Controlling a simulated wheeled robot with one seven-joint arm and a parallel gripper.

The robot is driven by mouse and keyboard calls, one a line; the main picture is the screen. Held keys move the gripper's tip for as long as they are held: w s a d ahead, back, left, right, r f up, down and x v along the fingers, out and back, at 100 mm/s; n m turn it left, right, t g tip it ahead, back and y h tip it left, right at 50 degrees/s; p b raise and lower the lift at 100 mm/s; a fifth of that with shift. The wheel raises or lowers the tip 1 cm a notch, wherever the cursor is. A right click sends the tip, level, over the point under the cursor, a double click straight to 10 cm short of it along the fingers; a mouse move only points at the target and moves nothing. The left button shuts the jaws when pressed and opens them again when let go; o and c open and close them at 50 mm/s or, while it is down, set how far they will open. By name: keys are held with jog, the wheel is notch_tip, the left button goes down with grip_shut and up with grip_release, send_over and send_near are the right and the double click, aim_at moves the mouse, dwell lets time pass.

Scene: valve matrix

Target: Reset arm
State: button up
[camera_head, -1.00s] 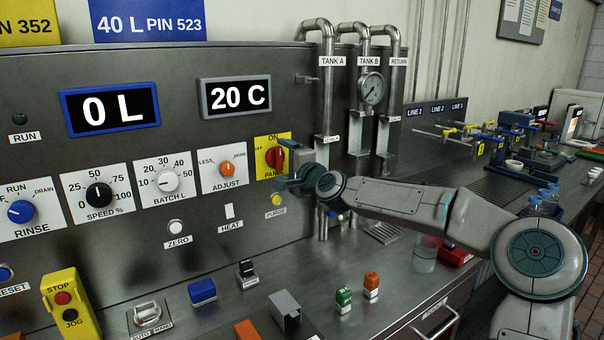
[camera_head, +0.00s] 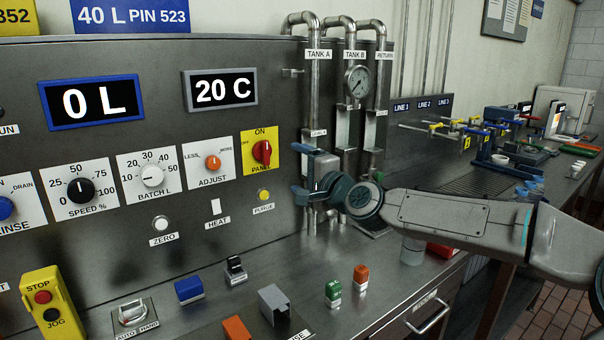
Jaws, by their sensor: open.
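My gripper (camera_head: 300,172) is in front of the panel's right part, just right of and below the red PANEL knob (camera_head: 262,152) on its yellow plate. Its jaws are open with nothing seen between them, and it stands apart from the knob. My arm reaches in from the right edge. The red knob sits upright, its grip tilted slightly. The gripper and wrist hide the lower part of the Tank A pipe (camera_head: 316,100).
The panel carries SPEED (camera_head: 81,190), BATCH (camera_head: 152,176) and ADJUST (camera_head: 213,162) knobs. A pressure gauge (camera_head: 357,82) sits on the pipes.

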jog(key=shift+s+d, duration=0.15)
jog(key=shift+s, duration=0.15)
